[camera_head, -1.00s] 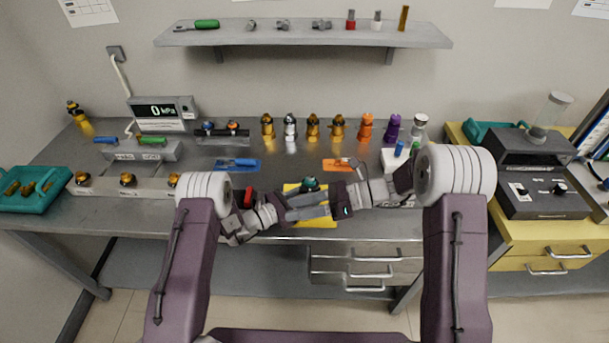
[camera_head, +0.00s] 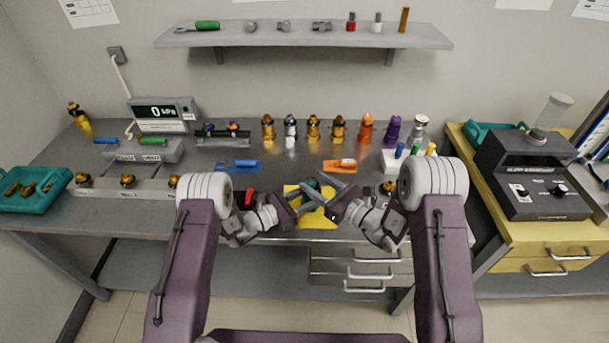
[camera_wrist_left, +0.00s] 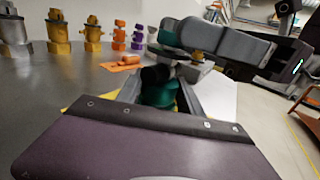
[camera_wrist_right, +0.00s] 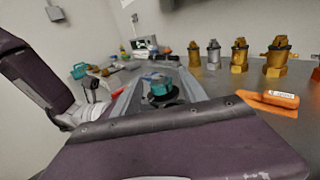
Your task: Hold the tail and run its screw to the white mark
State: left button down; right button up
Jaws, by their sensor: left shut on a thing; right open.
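The tail looks like a teal part (camera_head: 312,184) above the yellow mat (camera_head: 318,222) in the head view. My left gripper (camera_head: 306,204) is shut on it. In the left wrist view the teal body (camera_wrist_left: 160,92) sits between the fingers, with a black piece on top. My right gripper (camera_head: 318,190) is open, its fingers angled toward the part from the right. In the right wrist view the teal part (camera_wrist_right: 161,89) and a dark ring show between the spread fingers; contact cannot be told. The screw and white mark cannot be made out.
A blue tool (camera_head: 238,163) and an orange tool (camera_head: 341,165) lie behind the mat. Several brass, silver, orange and purple fittings stand in a row behind, including an orange one (camera_head: 365,128). A white block (camera_head: 392,160) with coloured pegs is near my right arm.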

aim_at(309, 177)
jog(key=x, duration=0.4)
jog(key=shift+w+a, duration=0.2)
jog(key=shift+a, duration=0.05)
jog(key=shift+c, duration=0.2)
grip_shut()
jog(key=shift+m+t+h, duration=0.4)
jog(key=shift+t+h, duration=0.1)
jog(key=shift+w+d+m+t+h, duration=0.1)
jog(key=shift+d+m+t+h, duration=0.05)
jog(key=shift+m+t+h, duration=0.45)
jog(key=shift+w+d+m+t+h, duration=0.1)
jog(key=shift+m+t+h, duration=0.35)
jog(key=shift+h, duration=0.25)
